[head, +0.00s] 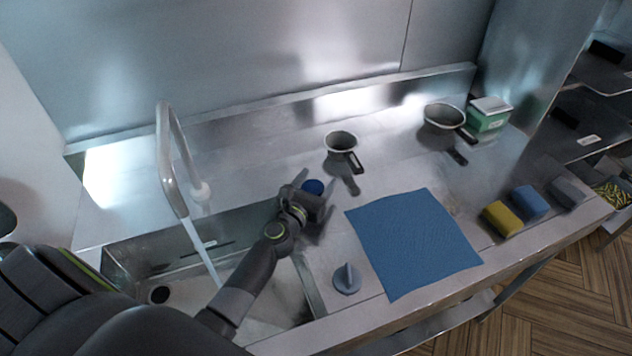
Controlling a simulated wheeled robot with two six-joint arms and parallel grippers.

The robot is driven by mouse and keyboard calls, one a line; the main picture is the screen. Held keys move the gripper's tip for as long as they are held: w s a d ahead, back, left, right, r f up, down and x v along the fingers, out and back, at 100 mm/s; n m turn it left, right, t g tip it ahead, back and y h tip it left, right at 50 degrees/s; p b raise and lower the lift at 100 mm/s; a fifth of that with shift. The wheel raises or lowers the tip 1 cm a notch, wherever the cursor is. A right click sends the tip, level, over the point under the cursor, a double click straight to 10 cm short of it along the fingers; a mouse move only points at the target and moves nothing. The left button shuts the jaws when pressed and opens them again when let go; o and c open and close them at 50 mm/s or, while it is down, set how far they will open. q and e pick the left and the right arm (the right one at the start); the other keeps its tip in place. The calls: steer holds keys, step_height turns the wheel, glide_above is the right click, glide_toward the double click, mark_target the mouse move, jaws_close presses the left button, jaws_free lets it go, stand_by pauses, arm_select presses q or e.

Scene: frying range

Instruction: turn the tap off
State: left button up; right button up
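My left gripper (316,180) reaches over the sink to this knob. Its fingers are spread, one on each side of the knob, and whether they touch it is not clear. The knob's lower part is hidden by the gripper. My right gripper is out of view.
A grey disc with an upright grip (347,279) lies on the counter at the sink's right. A blue cloth (412,242) lies beside it. Two small pans (341,141) (444,117), a green-and-white box (489,114) and sponges (502,219) stand further off.

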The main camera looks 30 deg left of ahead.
arm_select(q)
steer(key=c, duration=0.7)
steer(key=shift+m+h, duration=0.3)
steer(key=shift+h, duration=0.2)
steer(key=shift+m+h, duration=0.6)
steer(key=shift+h, duration=0.4)
steer(key=h, duration=0.1)
steer(key=m+h+b, duration=0.1)
steer(key=m+g+h+b, duration=0.1)
steer(key=shift+d+f, duration=0.15)
steer(key=shift+d, duration=0.1)
steer(key=m+h+b, duration=0.1)
steer(key=m+g+h+b, duration=0.1)
steer(key=h, duration=0.1)
steer(key=m+g+h+b, duration=0.1)
steer(key=shift+s+d, duration=0.1)
steer(key=shift+d, duration=0.15)
steer(key=shift+s+d+m+g+h+b, duration=0.1)
steer(key=shift+m+g+h+b, duration=0.75)
steer(key=shift+h, duration=0.35)
steer(key=shift+r, duration=0.2)
